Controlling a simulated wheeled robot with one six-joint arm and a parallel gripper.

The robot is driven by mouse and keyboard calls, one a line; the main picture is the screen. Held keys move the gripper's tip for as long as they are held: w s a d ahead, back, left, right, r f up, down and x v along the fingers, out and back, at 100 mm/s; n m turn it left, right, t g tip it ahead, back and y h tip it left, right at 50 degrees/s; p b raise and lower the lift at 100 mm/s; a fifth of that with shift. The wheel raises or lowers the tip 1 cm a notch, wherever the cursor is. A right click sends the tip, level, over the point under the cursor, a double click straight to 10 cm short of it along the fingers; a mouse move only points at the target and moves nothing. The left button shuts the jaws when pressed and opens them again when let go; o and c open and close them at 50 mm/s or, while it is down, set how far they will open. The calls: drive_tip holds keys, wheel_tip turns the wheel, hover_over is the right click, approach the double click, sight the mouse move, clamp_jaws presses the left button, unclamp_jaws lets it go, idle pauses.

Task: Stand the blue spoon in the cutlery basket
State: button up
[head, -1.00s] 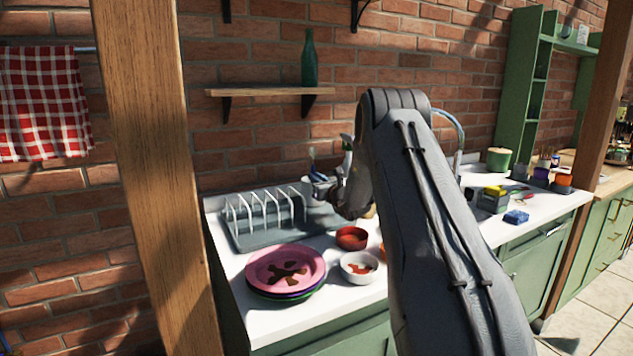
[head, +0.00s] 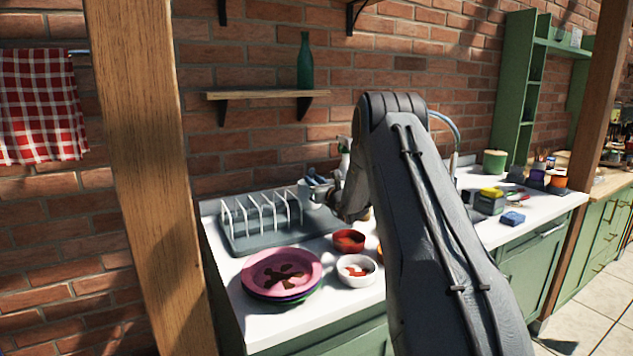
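The cutlery basket (head: 311,196) is a small pale container at the back of the counter, at the right end of the dish rack. Blue handle-like ends (head: 316,177) show at its top; one may be the blue spoon, but they are too small to tell apart. My gripper (head: 338,200) is just right of the basket, small and dark against my arm. Its fingers are not clear, so I cannot tell whether it is open or touches the basket. My forearm hides the counter behind it.
In front are stacked plates (head: 285,262), a red bowl (head: 348,240) and a white bowl (head: 357,281). A blue sponge (head: 512,219) lies at the right. A bottle (head: 305,65) stands on the shelf above.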

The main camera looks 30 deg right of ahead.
drive_tip(key=f, duration=0.2)
drive_tip(key=a+f, duration=0.1)
drive_tip(key=shift+s+f+g, duration=0.3)
drive_tip(key=shift+f+g, duration=0.1)
drive_tip(key=s, duration=0.2)
drive_tip(key=s+r+b, duration=0.1)
drive_tip(key=s, duration=0.1)
drive_tip(key=s+d+r, duration=0.1)
drive_tip(key=s, duration=0.1)
drive_tip(key=shift+s+d+r, duration=0.1)
drive_tip(key=shift+s, duration=0.1)
drive_tip(key=shift+s+r+t, duration=0.3)
drive_tip(key=shift+s+r, duration=0.15)
drive_tip(key=shift+r, duration=0.05)
drive_tip(key=shift+r, duration=0.15)
